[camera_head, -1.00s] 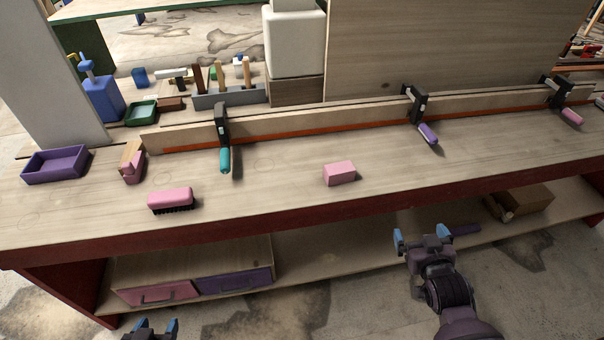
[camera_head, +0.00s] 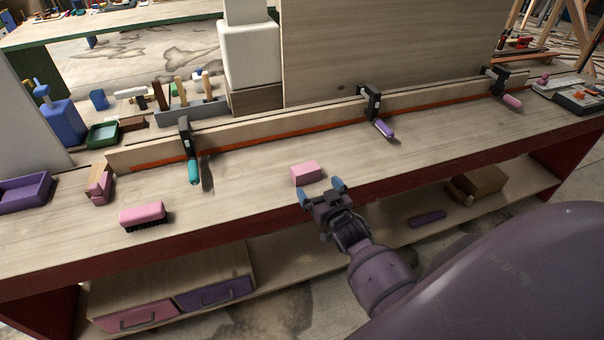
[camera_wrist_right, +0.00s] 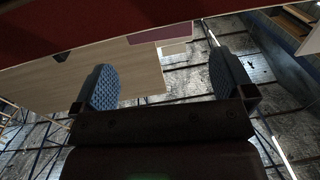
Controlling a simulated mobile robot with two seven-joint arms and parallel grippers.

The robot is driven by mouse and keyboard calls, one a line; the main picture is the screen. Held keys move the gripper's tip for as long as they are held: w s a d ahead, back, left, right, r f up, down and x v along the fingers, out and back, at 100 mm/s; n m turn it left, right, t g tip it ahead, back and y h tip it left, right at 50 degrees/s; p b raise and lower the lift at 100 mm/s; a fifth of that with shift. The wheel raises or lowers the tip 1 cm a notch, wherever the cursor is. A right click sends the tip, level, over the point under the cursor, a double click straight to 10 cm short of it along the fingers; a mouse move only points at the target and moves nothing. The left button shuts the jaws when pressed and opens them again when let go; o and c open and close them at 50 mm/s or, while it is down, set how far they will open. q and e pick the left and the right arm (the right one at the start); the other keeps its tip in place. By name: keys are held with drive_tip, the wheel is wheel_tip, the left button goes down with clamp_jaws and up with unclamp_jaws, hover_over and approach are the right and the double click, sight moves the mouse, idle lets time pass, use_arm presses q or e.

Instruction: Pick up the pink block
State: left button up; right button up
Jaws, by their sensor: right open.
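The pink block (camera_head: 305,172) lies on the wooden workbench (camera_head: 240,205), close to its front edge. My right gripper (camera_head: 321,189) is just in front of the block in the head view, apart from it as far as I can tell, with blue fingertips spread. In the right wrist view, the same gripper (camera_wrist_right: 162,88) is open with nothing between its fingers. The block does not show in the wrist view. My left gripper is not in view.
A pink-backed brush (camera_head: 142,214) lies left of the block. Clamps with teal (camera_head: 194,171) and purple (camera_head: 385,129) handles hold a long strip behind it. A purple tray (camera_head: 22,194) sits far left. Below is a shelf with drawers (camera_head: 213,292). Bench surface around the block is clear.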

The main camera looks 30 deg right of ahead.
sight(309, 173)
drive_tip(key=shift+w+d, duration=0.15)
drive_tip(key=shift+w, duration=0.95)
drive_tip(key=shift+w+d, duration=0.2)
drive_tip(key=shift+w, duration=1.1)
drive_tip(key=shift+w+d, duration=0.2)
drive_tip(key=shift+w, duration=1.05)
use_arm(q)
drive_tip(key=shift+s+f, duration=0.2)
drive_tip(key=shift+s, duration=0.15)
